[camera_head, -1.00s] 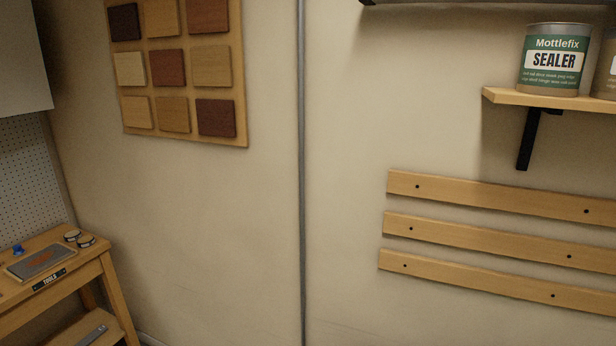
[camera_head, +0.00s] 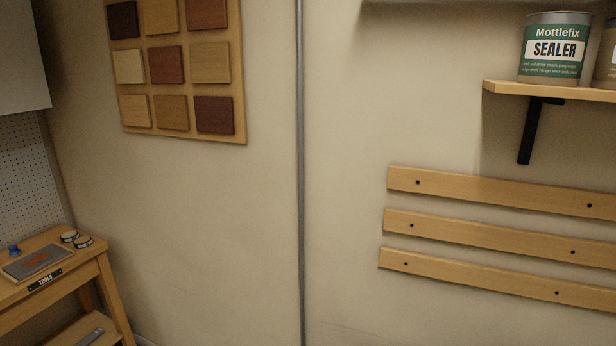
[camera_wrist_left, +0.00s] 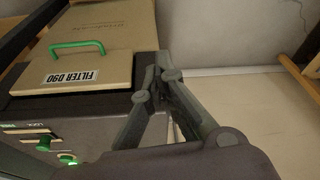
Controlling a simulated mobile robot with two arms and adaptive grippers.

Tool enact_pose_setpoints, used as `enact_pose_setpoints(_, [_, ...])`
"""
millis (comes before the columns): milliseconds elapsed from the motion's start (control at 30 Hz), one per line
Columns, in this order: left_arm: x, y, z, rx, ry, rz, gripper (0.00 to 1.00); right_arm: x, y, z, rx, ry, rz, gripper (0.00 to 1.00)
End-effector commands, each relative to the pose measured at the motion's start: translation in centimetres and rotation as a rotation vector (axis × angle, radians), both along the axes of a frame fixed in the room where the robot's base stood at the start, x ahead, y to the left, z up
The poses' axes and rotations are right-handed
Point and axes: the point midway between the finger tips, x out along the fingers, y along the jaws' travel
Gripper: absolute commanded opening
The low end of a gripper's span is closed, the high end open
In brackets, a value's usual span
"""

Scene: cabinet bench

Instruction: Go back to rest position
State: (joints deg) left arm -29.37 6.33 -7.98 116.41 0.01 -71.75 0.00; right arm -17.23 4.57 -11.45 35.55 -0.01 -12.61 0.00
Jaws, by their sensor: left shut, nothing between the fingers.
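My left gripper (camera_wrist_left: 157,80) shows in the left wrist view, shut with its fingertips together and nothing between them. It is beside a dark box-like unit (camera_wrist_left: 75,118) with a tan top (camera_wrist_left: 105,62), a green handle (camera_wrist_left: 77,46) and a label reading FILTER D90 (camera_wrist_left: 72,77). I cannot tell whether the gripper touches the unit. Neither gripper shows in the head view, and my right gripper is in no view.
The head view shows a wooden bench (camera_head: 95,251) at the left, wall slats (camera_head: 490,232), a sample board (camera_head: 240,100) and a shelf (camera_head: 500,87) holding a sealer can (camera_head: 552,75). Pale floor (camera_wrist_left: 255,105) lies right of the gripper in the wrist view.

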Motion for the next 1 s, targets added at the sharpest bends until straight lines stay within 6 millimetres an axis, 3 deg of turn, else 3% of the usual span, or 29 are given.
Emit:
enact_pose_setpoints(33, [-0.3,0.0,-3.2,0.001,0.017,-0.001,0.0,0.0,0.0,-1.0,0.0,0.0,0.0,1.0])
enact_pose_setpoints(267, [-3.1,0.3,-16.6,0.006,0.062,-0.01,0.0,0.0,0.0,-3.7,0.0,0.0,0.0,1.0])
enact_pose_setpoints(400, [-6.2,0.8,-23.9,0.009,0.09,-0.016,0.0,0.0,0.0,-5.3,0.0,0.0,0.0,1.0])
enact_pose_setpoints(600, [-12.3,1.8,-32.6,0.015,0.13,-0.025,0.0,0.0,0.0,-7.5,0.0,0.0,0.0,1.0])
enact_pose_setpoints(800, [-17.7,2.8,-37.4,0.019,0.156,-0.032,0.0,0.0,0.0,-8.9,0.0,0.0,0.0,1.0])
enact_pose_setpoints(1000, [-19.8,3.3,-38.6,0.021,0.165,-0.036,0.0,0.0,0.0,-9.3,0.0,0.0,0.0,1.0])
